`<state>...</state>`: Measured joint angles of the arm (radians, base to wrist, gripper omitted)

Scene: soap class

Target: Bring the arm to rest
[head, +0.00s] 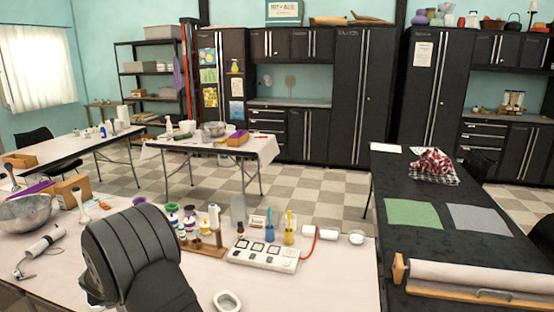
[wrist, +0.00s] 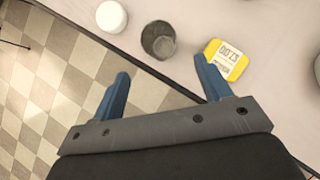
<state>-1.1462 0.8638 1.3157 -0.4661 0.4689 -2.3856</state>
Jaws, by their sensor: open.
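My gripper (wrist: 162,68) shows in the wrist view with its two blue fingers spread wide apart. Nothing is between them. They hang over the edge of a pale table, partly above the checkered floor. In the head view my dark arm fills the lower left over the near table (head: 330,285); the fingers are hidden there.
Near the fingers in the wrist view are a white round container (wrist: 112,17), a grey cup (wrist: 158,40) and a yellow device (wrist: 229,58). In the head view a metal bowl (head: 24,212), bottles and a white tray (head: 263,255) surround my arm.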

